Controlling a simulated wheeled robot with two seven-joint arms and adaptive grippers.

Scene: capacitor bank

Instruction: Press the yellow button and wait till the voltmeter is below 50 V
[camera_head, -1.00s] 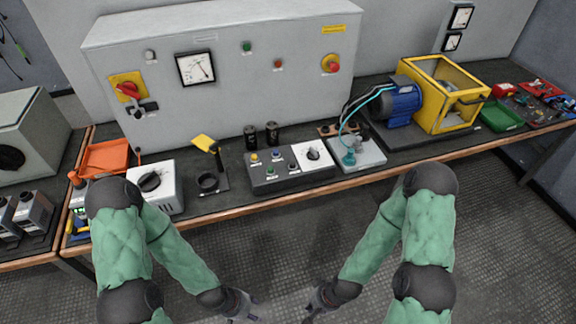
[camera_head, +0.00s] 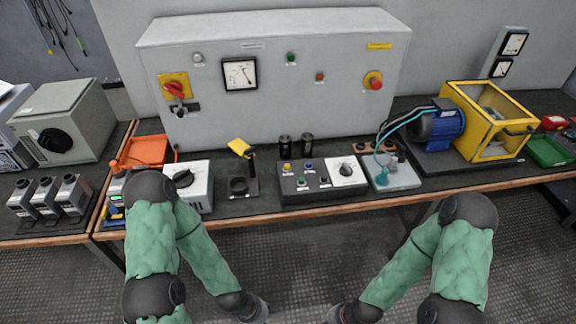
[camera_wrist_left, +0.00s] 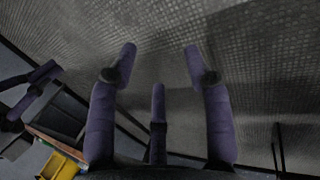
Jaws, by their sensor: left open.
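The yellow button (camera_head: 287,167) is on the top left of a dark control box (camera_head: 310,197) at the front of the bench, with a few other buttons and a white dial panel beside it. A white-faced meter with a needle (camera_head: 240,75) is on the grey cabinet; its scale is too small to read. My left gripper (camera_head: 258,312) hangs low in front of the bench, well below the box. In the left wrist view its fingers (camera_wrist_left: 160,62) are spread and empty above the floor. My right gripper (camera_head: 335,316) is low and partly cut off by the bottom edge.
The grey cabinet (camera_head: 330,110) carries a red-and-yellow rotary switch (camera_head: 175,88) and a red stop button (camera_head: 373,82). A white dial box (camera_head: 188,183) stands left of the control box, a yellow-framed motor rig (camera_head: 490,120) right. The floor before the bench is clear.

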